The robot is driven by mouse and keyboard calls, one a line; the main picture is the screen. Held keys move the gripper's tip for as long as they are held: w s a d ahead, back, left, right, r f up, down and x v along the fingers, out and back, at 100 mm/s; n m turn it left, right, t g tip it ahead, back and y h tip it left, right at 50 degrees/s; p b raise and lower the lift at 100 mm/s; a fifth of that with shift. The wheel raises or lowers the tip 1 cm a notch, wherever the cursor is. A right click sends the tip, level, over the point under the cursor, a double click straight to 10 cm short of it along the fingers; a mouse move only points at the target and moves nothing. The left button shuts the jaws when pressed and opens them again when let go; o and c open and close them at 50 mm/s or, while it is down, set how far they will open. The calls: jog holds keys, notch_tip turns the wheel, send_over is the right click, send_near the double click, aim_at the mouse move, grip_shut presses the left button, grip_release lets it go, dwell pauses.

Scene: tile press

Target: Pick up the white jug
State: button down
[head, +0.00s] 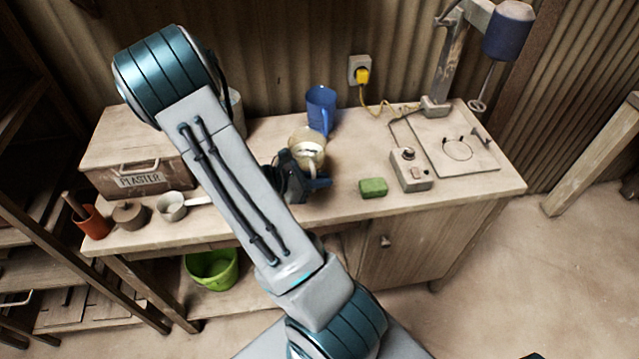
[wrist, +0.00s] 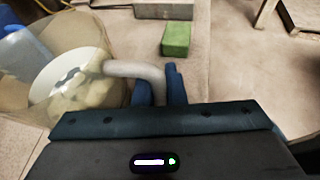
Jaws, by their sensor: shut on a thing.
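The white jug (head: 307,143) shows in the head view as a pale, slightly see-through vessel with a whitish inside, just beyond my gripper (head: 308,178). In the wrist view the jug (wrist: 75,95) fills the left side, with a white oval and dark marks within it. Its pale curved handle (wrist: 130,69) runs between the two blue fingers of my gripper (wrist: 160,88), which is shut on it. I cannot tell whether the jug's base touches the bench.
A blue jug (head: 321,105) stands close behind. A green block (head: 373,187) and a switch box (head: 410,170) lie to the right on the bench (head: 345,205). A plaster box (head: 140,181), a small pan (head: 172,206) and a partly hidden pale vessel (head: 236,108) are at left.

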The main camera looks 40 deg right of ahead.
jog(key=shift+r, duration=0.55)
jog(key=s+r+b, duration=0.3)
jog(key=s+r, duration=0.2)
jog(key=s, duration=0.2)
jog(key=shift+s, duration=0.15)
jog(key=shift+b, duration=0.4)
jog(key=shift+s+a+r+b, duration=0.1)
jog(key=shift+s+r+b, duration=0.45)
jog(key=shift+b, duration=0.6)
jog(key=shift+s+d+r+b, duration=0.1)
jog(key=shift+s+r+b, duration=0.1)
jog(key=shift+s+b, duration=0.8)
jog(key=shift+s+a+r+b, duration=0.1)
jog(key=shift+s+r+b, duration=0.35)
jog(key=shift+b, duration=0.9)
